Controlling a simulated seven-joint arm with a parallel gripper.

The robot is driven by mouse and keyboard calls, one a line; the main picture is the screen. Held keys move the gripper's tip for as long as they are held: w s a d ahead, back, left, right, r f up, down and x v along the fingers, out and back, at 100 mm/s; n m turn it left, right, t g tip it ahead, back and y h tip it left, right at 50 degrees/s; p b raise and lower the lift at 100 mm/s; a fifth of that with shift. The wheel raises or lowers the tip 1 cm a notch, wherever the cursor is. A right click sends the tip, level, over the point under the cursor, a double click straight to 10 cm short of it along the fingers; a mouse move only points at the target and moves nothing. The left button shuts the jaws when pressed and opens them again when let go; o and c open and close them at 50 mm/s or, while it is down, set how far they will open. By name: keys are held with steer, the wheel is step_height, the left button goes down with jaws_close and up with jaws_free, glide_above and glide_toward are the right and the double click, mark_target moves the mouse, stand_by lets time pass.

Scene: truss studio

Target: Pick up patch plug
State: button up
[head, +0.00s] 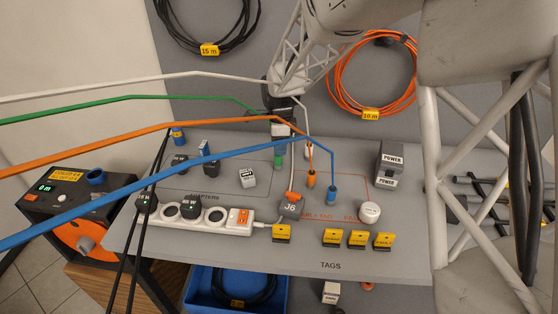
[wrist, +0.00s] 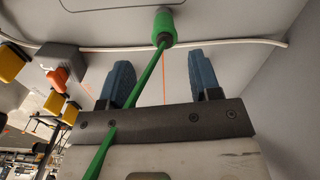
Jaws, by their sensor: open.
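Several coloured plugs stand on the grey board, each with a cable: a green plug (head: 278,161), an orange plug (head: 311,180), a blue plug (head: 332,195) and a white plug, partly hidden. The frames do not label which is the patch plug. My gripper (head: 279,143) is just above the green plug in the head view, where its fingers are hard to make out. In the wrist view my gripper (wrist: 164,72) is open, its two blue fingers wide apart. The green plug (wrist: 163,27) lies beyond the fingertips, between them sideways and untouched. Its green cable runs back between the fingers.
Cables cross the left side in the air. A grey J6 box (head: 290,208) with an orange plug, a power strip (head: 205,215), yellow tags (head: 333,237) and a white round knob (head: 370,211) stand nearby.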

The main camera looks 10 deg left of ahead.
mark_target(277, 161)
steer(key=shift+w+a+f, duration=0.25)
steer(key=shift+a+f, duration=0.2)
steer(key=shift+f, duration=1.25)
steer(key=shift+f, duration=2.6)
steer(key=c, duration=1)
steer(key=shift+r, duration=0.1)
